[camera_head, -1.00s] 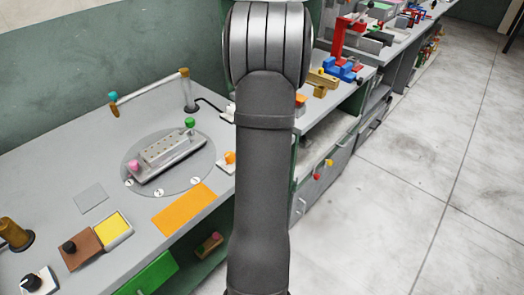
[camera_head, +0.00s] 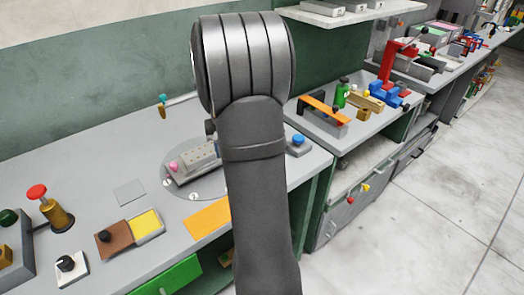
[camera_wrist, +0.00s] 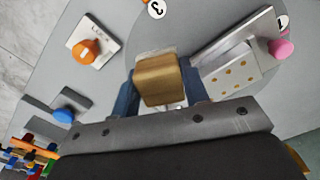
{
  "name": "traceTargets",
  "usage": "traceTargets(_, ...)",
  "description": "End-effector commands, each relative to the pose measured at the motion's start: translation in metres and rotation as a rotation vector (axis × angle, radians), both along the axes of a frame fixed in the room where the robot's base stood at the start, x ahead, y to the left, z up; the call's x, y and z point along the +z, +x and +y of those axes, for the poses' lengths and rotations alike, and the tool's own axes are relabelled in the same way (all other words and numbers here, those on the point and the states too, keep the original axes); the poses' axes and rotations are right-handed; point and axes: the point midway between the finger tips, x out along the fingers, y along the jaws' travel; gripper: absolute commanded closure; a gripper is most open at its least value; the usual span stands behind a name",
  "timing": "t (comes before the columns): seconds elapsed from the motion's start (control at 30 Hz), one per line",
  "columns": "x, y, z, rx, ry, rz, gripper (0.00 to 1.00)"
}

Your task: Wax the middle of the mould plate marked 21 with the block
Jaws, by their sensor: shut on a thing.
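My gripper (camera_wrist: 160,92) is shut on a tan block (camera_wrist: 158,78), with a blue-grey finger on each side. In the wrist view the block shows over the grey round disc (camera_wrist: 195,22), left of a metal mould (camera_wrist: 235,72) with rows of small dots and a pink knob (camera_wrist: 282,47). I cannot tell whether the block touches anything below. In the head view the mould (camera_head: 190,160) lies on the disc (camera_head: 182,190), partly behind my arm, which hides my gripper and the block. Round number labels sit on the disc; I cannot read a 21.
A red-topped brass post (camera_head: 53,210) stands left. A blue button (camera_head: 298,140) is right of my arm. Bare bench surrounds the grey square (camera_head: 130,192).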

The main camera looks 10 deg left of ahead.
Motion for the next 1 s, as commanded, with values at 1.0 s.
traceTargets(1.0,-0.007,-0.228,0.200,0.453,-0.001,0.001,0.77)
